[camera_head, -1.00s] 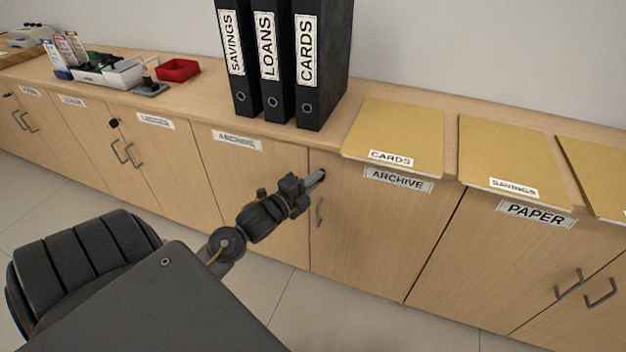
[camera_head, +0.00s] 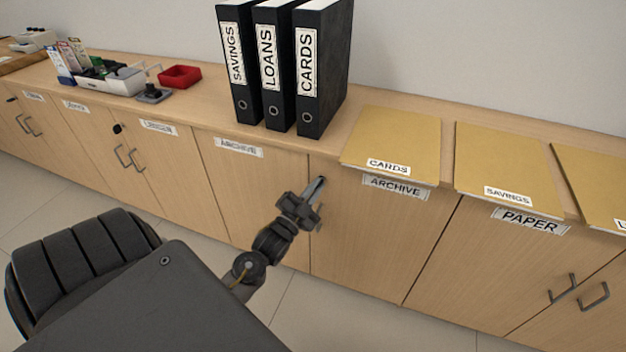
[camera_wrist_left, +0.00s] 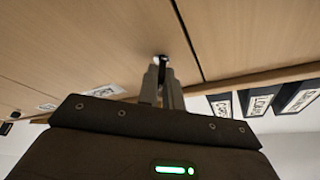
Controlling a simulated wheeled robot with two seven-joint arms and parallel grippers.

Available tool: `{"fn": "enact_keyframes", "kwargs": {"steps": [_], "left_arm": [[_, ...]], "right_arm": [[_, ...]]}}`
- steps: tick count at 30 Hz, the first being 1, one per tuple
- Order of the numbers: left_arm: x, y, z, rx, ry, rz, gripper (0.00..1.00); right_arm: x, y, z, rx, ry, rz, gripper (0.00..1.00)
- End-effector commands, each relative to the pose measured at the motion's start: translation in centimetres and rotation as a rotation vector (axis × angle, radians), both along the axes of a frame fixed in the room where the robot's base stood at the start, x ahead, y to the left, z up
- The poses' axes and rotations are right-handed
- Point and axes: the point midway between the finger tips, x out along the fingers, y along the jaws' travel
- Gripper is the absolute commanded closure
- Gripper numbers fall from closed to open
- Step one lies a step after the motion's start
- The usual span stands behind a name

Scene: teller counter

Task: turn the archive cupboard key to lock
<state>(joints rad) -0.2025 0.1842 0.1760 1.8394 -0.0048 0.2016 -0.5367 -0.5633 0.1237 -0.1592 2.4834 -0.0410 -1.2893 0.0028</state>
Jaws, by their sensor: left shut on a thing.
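The archive cupboard (camera_head: 370,235) has two light wood doors, each with an ARCHIVE label. My left gripper (camera_head: 319,187) is at the top left corner of its right door, just beside the gap between the doors. It is shut on the key, which is mostly hidden by the fingers in the head view. In the left wrist view, the dark key (camera_wrist_left: 161,72) shows between the two grey fingertips (camera_wrist_left: 162,82), against the door at the lock. The angle of the key is hard to read. My right gripper is not in view.
A door handle (camera_head: 318,217) is close below my left gripper.

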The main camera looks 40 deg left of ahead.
Motion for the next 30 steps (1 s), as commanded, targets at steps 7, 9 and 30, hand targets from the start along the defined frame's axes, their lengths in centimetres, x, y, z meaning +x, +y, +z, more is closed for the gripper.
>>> {"fn": "enact_keyframes", "kwargs": {"steps": [7,9,30], "left_arm": [[0.1,-0.2,0.2,-0.222,-0.080,0.001,1.00],[0.1,-0.2,0.2,-0.283,-0.100,0.002,1.00],[0.2,-0.3,0.1,-0.671,-0.239,0.000,1.00]], "right_arm": [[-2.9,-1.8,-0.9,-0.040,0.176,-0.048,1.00],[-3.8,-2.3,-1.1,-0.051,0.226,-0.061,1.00],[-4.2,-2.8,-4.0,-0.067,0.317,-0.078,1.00]]}}
